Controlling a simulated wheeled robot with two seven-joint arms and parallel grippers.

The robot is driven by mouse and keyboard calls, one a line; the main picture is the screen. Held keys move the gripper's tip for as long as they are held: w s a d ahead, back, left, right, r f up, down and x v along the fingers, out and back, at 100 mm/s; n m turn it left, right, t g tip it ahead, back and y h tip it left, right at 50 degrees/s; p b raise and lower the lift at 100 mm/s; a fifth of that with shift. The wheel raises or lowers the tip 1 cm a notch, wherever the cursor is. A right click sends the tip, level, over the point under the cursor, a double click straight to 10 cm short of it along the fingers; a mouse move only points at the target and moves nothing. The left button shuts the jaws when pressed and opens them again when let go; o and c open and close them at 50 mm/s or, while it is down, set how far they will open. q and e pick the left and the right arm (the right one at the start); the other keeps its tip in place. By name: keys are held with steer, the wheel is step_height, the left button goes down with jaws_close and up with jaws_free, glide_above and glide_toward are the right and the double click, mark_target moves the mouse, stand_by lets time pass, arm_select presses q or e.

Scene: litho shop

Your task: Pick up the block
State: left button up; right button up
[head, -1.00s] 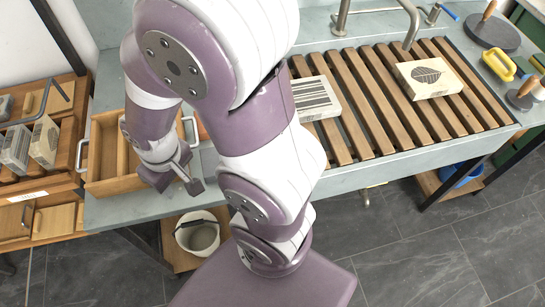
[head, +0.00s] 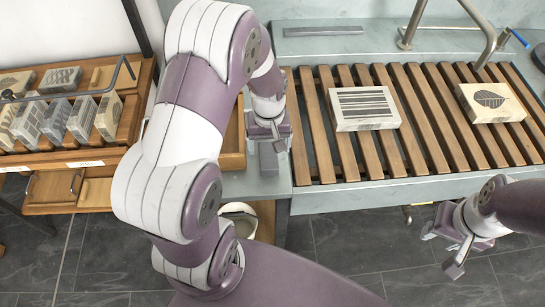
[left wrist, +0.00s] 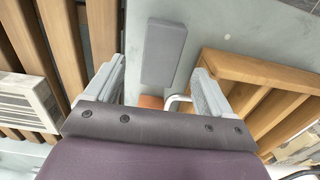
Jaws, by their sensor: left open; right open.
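A pale block with dark stripes (head: 363,108) lies on the slatted wooden rack. A pale block with a dark leaf (head: 490,102) lies on the rack to its right. Several more patterned blocks (head: 55,118) stand in the wooden shelf at far left. Which block the task means is not clear. My left gripper (head: 268,142) is open and empty above the counter, left of the rack. In the left wrist view, the striped block (left wrist: 28,100) is off to the left; a grey slab (left wrist: 163,52) appears between and beyond the fingers. My right gripper (head: 442,250) is open and empty in front of the counter.
A wooden tray (left wrist: 262,72) with a metal handle sits right of my left fingers in the wrist view. A small orange thing (left wrist: 150,102) shows between the fingers. A tap (head: 490,45) rises behind the rack. A bucket (head: 238,215) stands below the counter.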

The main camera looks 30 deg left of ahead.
mark_target(269, 155)
arm_select(q)
step_height(269, 155, down, 6)
steer(key=shift+w+a+r, duration=0.1)
steer(key=shift+a+r, duration=0.05)
steer(key=shift+r, duration=0.05)
steer(key=c, duration=1.3)
steer(key=shift+w+r, duration=0.1)
steer(key=shift+r, duration=0.5)
step_height(269, 155, up, 3)
steer(key=w+d+r, duration=0.1)
steer(key=w+r, duration=0.1)
steer(key=w, duration=0.1)
steer(key=w+d+r, duration=0.2)
steer(key=w, duration=0.1)
steer(key=w+d+r+b, duration=0.1)
steer(key=w+d+r, duration=0.1)
steer(key=w+r, duration=0.1)
steer(key=shift+w+d, duration=0.15)
steer(key=shift+w, duration=0.45)
